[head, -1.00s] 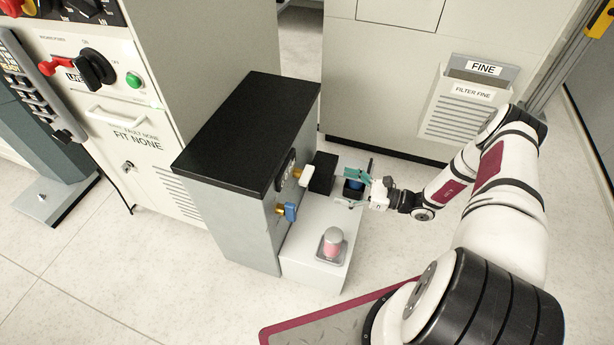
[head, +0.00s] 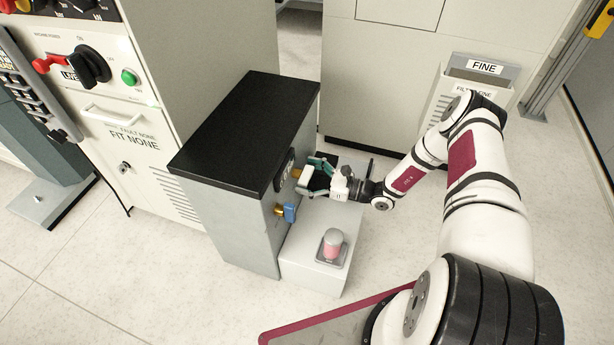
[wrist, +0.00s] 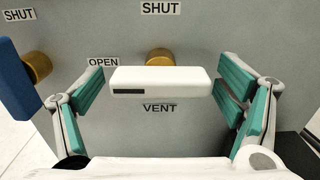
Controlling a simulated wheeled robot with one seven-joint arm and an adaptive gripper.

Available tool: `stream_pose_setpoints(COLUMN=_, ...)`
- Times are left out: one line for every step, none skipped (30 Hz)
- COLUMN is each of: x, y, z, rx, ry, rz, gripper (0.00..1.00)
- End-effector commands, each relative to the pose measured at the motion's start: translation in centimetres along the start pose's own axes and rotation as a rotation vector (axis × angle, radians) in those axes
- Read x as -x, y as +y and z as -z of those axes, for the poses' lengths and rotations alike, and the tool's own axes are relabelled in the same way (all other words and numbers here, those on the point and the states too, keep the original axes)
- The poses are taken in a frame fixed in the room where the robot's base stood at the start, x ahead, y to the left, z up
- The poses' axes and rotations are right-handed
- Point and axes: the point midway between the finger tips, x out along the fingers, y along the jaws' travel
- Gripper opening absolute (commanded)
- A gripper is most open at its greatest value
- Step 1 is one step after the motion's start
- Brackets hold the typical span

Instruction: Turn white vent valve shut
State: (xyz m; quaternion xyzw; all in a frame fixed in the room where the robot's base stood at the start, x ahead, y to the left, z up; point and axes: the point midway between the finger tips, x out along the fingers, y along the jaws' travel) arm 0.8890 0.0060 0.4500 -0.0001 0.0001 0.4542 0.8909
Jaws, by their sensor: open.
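The white vent valve handle (wrist: 160,82) lies level across the wrist view, on a brass stem (wrist: 160,57) above the VENT label (wrist: 159,108). A SHUT label (wrist: 160,8) is above it and an OPEN label (wrist: 103,62) to its left. My gripper (wrist: 158,90) is open, with one teal-padded finger on each side of the handle and a gap at both ends. In the head view, my gripper (head: 316,178) is at the side of the grey cabinet (head: 228,217), and the white handle (head: 306,177) shows between its fingers.
A blue valve handle (wrist: 16,80) on a brass stem is close to the left finger; it also shows in the head view (head: 290,212).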

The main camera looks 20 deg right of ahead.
Motion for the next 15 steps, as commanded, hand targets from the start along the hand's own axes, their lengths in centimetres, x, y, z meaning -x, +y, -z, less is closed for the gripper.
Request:
stream_pose_setpoints(x=0.01, y=0.0, z=-0.01, rx=0.0, ry=0.0, rz=0.0, gripper=0.87)
stream_pose_setpoints(x=0.01, y=0.0, z=-0.02, rx=0.0, ry=0.0, rz=0.0, gripper=0.87)
stream_pose_setpoints(x=0.02, y=0.0, z=-0.02, rx=0.0, ry=0.0, rz=0.0, gripper=0.8)
stream_pose_setpoints(x=0.02, y=0.0, z=-0.02, rx=0.0, ry=0.0, rz=0.0, gripper=0.73)
stream_pose_setpoints(x=0.02, y=0.0, z=-0.02, rx=0.0, ry=0.0, rz=0.0, gripper=0.66)
stream_pose_setpoints(x=0.02, y=0.0, z=-0.01, rx=0.0, ry=0.0, rz=0.0, gripper=0.57)
stream_pose_setpoints(x=0.02, y=0.0, z=-0.02, rx=0.0, ry=0.0, rz=0.0, gripper=0.5)
stream_pose_setpoints(x=0.02, y=0.0, z=-0.02, rx=0.0, ry=0.0, rz=0.0, gripper=0.44)
stream_pose_setpoints(x=0.02, y=0.0, z=-0.02, rx=0.0, ry=0.0, rz=0.0, gripper=0.39)
stream_pose_setpoints(x=0.02, y=0.01, z=-0.02, rx=0.0, ry=0.0, rz=0.0, gripper=0.39)
stream_pose_setpoints(x=0.02, y=0.01, z=-0.01, rx=0.0, ry=0.0, rz=-0.001, gripper=0.39)
stream_pose_setpoints(x=0.02, y=0.02, z=-0.01, rx=0.0, ry=0.0, rz=-0.001, gripper=0.39)
stream_pose_setpoints(x=0.02, y=0.02, z=-0.01, rx=-0.001, ry=0.0, rz=-0.001, gripper=0.39)
stream_pose_setpoints(x=0.02, y=0.02, z=-0.01, rx=-0.003, ry=-0.001, rz=-0.001, gripper=0.39)
stream_pose_setpoints(x=0.02, y=0.02, z=-0.01, rx=-0.006, ry=-0.001, rz=-0.001, gripper=0.39)
